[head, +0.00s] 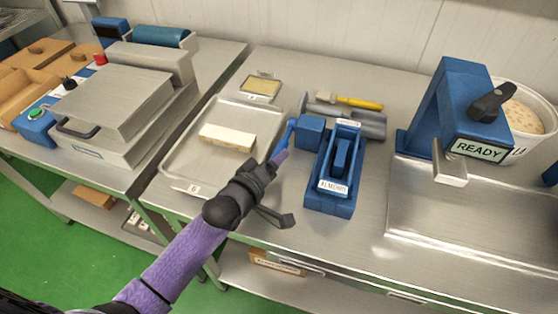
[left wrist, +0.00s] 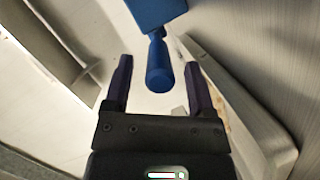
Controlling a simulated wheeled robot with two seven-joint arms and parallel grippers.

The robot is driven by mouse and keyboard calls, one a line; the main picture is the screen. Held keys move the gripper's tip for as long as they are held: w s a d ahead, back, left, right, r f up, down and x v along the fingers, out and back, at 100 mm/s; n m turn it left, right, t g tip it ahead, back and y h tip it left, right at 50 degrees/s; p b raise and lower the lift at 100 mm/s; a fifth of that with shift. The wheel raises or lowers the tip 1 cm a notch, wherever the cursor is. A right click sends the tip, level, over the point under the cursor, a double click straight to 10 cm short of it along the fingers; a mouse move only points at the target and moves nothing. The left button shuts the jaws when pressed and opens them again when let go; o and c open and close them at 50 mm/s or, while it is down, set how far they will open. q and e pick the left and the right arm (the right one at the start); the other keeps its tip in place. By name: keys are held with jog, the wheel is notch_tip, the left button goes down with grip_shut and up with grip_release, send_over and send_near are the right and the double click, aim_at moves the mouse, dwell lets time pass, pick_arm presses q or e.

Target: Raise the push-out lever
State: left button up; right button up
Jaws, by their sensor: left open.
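The push-out lever (head: 287,135) is a blue bar sticking out from the left of the blue press labelled ALMOND (head: 340,187), by its blue block (head: 311,131). In the left wrist view the lever's rounded end (left wrist: 158,70) points toward me. My left gripper (head: 280,157) is at the lever's lower end in the head view. It is open, with one dark finger on each side of the lever (left wrist: 158,85), and gaps show on both sides. My right gripper is not in view.
A steel tray (head: 180,165) with a pale slab (head: 227,138) lies left of the lever. Scoops (head: 345,113) and a yellow-handled tool (head: 357,101) lie behind the press. A blue machine marked READY (head: 420,125) stands to the right.

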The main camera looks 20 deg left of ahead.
pick_arm(q)
jog(key=shift+x, duration=1.15)
jog(key=shift+c, duration=0.2)
grip_shut()
dwell(0.4)
